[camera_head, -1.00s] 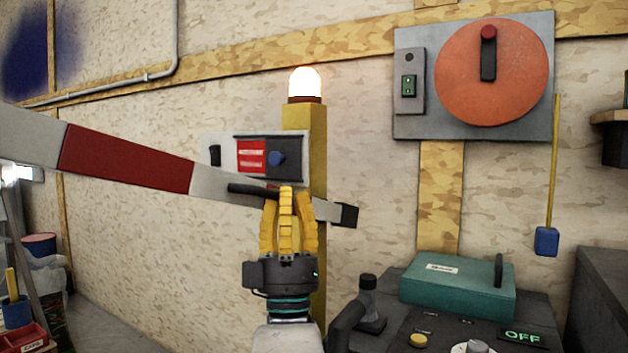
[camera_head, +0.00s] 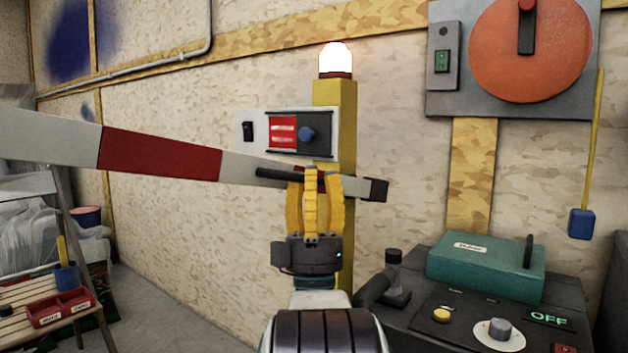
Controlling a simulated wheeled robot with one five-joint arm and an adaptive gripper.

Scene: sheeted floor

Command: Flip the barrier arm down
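The barrier arm (camera_head: 160,152), striped white and red, runs from the left edge to the yellow post (camera_head: 347,112), sloping slightly down to the right in the picture. A dark stub (camera_head: 376,190) caps its right end. A black handle bar (camera_head: 275,174) sticks out near the post. My gripper (camera_head: 311,178), with yellow fingers, points up in front of the arm's right part. Its fingertips close around the handle's right end; the exact contact is hidden behind them. An orange-white lamp (camera_head: 336,60) glows on top of the post.
A control box (camera_head: 288,134) with a blue knob sits on the post. A dark console (camera_head: 450,318) with a teal box (camera_head: 485,266) and an "OFF" display stands at right. An orange disc (camera_head: 530,50) hangs on the wall.

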